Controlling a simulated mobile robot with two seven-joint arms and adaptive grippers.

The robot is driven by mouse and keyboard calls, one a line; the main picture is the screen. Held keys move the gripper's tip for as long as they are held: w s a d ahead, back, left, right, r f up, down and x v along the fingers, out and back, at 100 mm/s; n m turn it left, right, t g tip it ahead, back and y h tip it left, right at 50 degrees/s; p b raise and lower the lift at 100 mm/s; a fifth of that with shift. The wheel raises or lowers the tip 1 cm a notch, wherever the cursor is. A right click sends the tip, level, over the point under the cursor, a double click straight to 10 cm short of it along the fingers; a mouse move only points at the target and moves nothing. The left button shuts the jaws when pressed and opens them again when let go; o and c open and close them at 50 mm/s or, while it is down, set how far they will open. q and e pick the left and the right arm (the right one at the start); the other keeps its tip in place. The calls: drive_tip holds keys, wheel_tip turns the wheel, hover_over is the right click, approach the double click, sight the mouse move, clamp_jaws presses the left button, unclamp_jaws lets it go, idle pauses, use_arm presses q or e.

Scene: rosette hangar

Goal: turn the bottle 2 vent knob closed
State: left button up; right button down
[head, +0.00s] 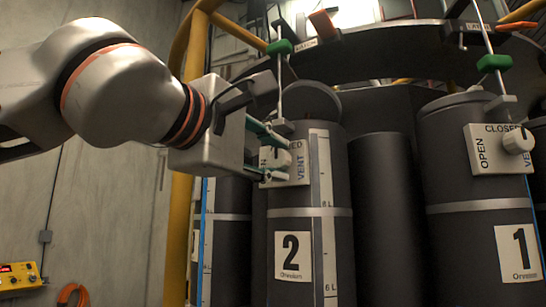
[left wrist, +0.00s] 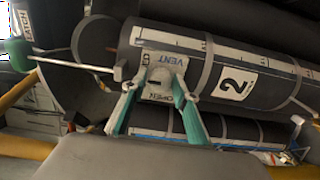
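Bottle 2 (head: 282,235) is a dark upright cylinder with a "2" label; it also shows in the left wrist view (left wrist: 200,50). Its white vent plate (head: 301,165) carries a round vent knob (head: 275,158), seen end-on in the left wrist view (left wrist: 160,76). My left gripper (head: 279,159) is open, with its green fingers on either side of the knob; in the left wrist view (left wrist: 160,76) a gap seems to show between knob and fingers. The knob's pointer direction is hard to read, and the plate's lettering is partly hidden. My right gripper is not in view.
Bottle 1 (head: 480,240) stands at the right, with its own vent plate (head: 485,160) and white knob (head: 518,142). A metal rod with a green handle (head: 279,47) hangs just above my left gripper. A yellow post (head: 181,220) rises at the left.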

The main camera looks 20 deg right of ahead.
use_arm(q)
drive_tip(key=shift+o, duration=0.3)
drive_tip(key=v, duration=1.2)
drive_tip(key=shift+d+f, duration=0.1)
